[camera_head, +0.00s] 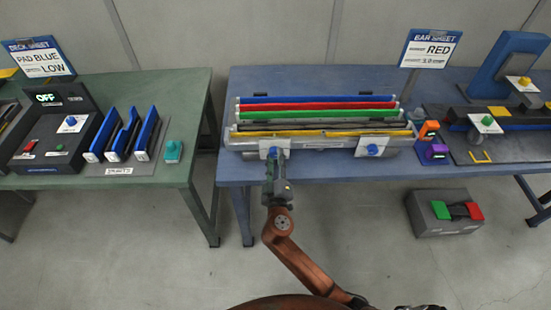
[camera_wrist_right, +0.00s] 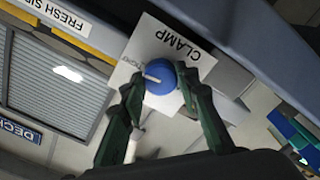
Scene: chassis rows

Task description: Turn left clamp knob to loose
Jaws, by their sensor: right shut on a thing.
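The left clamp knob (camera_wrist_right: 158,73) is a round blue knob with a pale pointer mark, on a white plate (camera_wrist_right: 190,42) lettered CLAMP. In the head view this plate (camera_head: 266,143) is on the front left of the bar holder. My right gripper (camera_wrist_right: 158,88) has one finger on each side of the knob and is shut on it. In the head view my right gripper (camera_head: 274,160) reaches up from below and hides most of the knob. Small lettering beside the knob is partly covered by a finger. My left gripper is not in view.
The bar holder (camera_head: 318,144) carries several coloured bars on the blue table (camera_head: 330,175). A second blue clamp knob (camera_head: 372,150) is to the right. A green table (camera_head: 180,178) with a panel stands at left.

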